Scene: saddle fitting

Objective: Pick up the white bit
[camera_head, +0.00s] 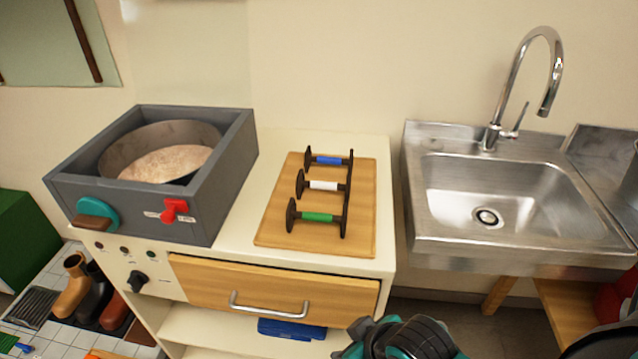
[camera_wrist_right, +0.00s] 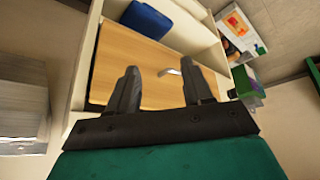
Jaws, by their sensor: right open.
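The white bit (camera_head: 322,185) lies on a wooden board (camera_head: 270,228) on the cabinet top, in the head view. It is the middle of three bits with dark ends. The blue bit (camera_head: 328,161) is behind it and the green bit (camera_head: 317,217) is in front. My right arm shows at the bottom of the head view, below and in front of the cabinet; its fingertips are not clear there. In the right wrist view my right gripper (camera_wrist_right: 165,88) is open and empty, facing the wooden drawer front (camera_wrist_right: 145,65). My left gripper is not in view.
A grey box (camera_head: 135,200) with a round pan stands left of the board. A steel sink (camera_head: 500,205) with a tall faucet (camera_head: 551,80) is at the right. The drawer (camera_head: 270,288) with a metal handle is closed. Boots (camera_head: 85,290) stand on the floor at lower left.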

